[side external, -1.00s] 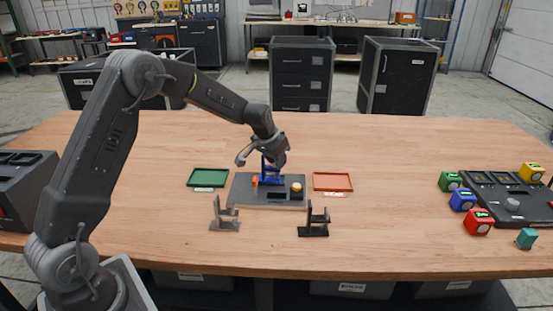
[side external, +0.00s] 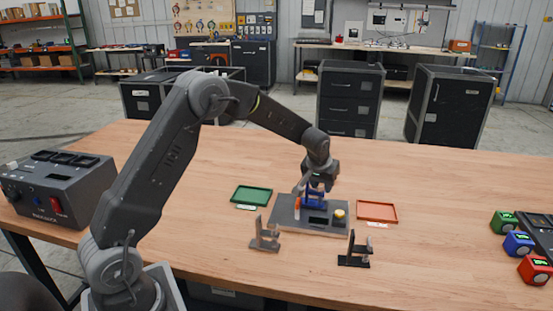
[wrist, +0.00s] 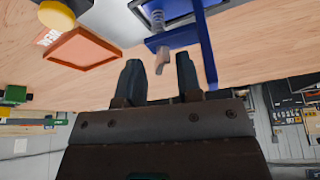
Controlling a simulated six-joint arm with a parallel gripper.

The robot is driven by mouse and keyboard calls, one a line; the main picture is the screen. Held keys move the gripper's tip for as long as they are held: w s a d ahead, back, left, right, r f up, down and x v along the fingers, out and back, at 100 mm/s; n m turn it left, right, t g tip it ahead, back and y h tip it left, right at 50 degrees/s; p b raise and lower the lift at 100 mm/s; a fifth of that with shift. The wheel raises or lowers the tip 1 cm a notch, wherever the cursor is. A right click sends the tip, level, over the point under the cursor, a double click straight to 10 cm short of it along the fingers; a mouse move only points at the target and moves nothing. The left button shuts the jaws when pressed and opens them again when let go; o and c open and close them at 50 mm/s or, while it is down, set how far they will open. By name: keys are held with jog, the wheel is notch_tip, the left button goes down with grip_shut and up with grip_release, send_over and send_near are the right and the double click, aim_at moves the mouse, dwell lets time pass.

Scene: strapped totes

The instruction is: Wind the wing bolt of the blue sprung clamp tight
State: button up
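The blue sprung clamp (side external: 317,204) stands on a dark plate (side external: 285,213) in the middle of the table. In the wrist view its blue frame (wrist: 207,45) fills the top right. A coil spring and the pale wing bolt (wrist: 161,62) stick out from it toward my gripper (wrist: 158,66). My two fingers are apart, with the wing bolt's end in the gap between their tips in the picture. I see no finger touching it; the depth between them is hard to judge. In the side view my gripper (side external: 311,181) is close above the clamp and partly covers it.
A green tray (side external: 251,195) lies left of the plate and an orange tray (side external: 377,211) right of it. A yellow knob (side external: 339,213) is on the plate. A grey bracket (side external: 265,237) and a black bracket (side external: 354,251) stand in front. Coloured cubes (side external: 519,243) are at the right.

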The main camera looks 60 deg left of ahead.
jog(key=n+y, duration=0.1)
jog(key=n, duration=0.2)
jog(key=shift+w+d+g, duration=0.1)
jog(key=shift+g, duration=0.2)
jog(key=shift+d+r+n, duration=0.1)
jog(key=shift+r+n, duration=0.2)
jog(key=shift+r, duration=0.1)
jog(key=s+v, duration=0.1)
jog(key=v, duration=1.3)
jog(key=s+d+r+m+h, duration=0.1)
jog(key=s+d+r+m, duration=0.1)
jog(key=s, duration=0.7)
jog(key=s+d+r+m+t, duration=0.1)
jog(key=s+d+r+m, duration=0.2)
jog(key=s, duration=0.6)
jog(key=shift+d+r+h, duration=0.4)
jog(key=shift+d, duration=0.55)
jog(key=shift+o, duration=0.3)
